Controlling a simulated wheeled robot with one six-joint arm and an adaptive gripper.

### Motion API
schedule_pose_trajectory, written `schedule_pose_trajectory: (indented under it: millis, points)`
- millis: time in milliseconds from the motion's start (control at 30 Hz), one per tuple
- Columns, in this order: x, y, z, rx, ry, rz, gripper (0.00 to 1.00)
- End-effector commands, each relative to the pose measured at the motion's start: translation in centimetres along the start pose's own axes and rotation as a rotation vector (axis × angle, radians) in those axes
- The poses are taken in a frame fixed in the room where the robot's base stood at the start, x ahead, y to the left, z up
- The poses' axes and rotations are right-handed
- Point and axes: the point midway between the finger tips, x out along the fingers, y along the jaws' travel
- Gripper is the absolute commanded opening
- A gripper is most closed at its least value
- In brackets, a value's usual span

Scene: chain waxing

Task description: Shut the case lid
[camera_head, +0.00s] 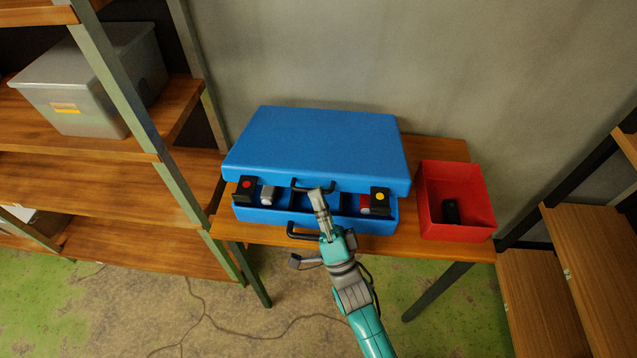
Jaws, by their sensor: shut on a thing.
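The blue case (252,214) sits on the wooden table. Its lid (320,145) is lowered most of the way, with a gap at the front between the lid and the base. Inside the gap, a black item with a red dot (246,187), a grey-white item (267,195) and a black item with a yellow dot (380,199) show. A second black handle (296,231) is on the front of the base. My gripper and arm hide part of the case's middle.
A red open box (470,228) holding a black item (451,211) stands on the table (270,239) right of the case. A shelf (130,140) with a grey bin (75,95) is at the left. Another shelf (595,240) is at the right. A cable lies on the floor.

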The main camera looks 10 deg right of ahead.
Motion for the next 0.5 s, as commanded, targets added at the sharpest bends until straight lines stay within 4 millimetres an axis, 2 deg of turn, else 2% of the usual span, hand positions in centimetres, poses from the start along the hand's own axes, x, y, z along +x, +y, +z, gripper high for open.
schedule_pose_trajectory:
  millis: [500]
  points:
    - [-0.58,0.31,0.09,0.0,0.003,0.002,0.0]
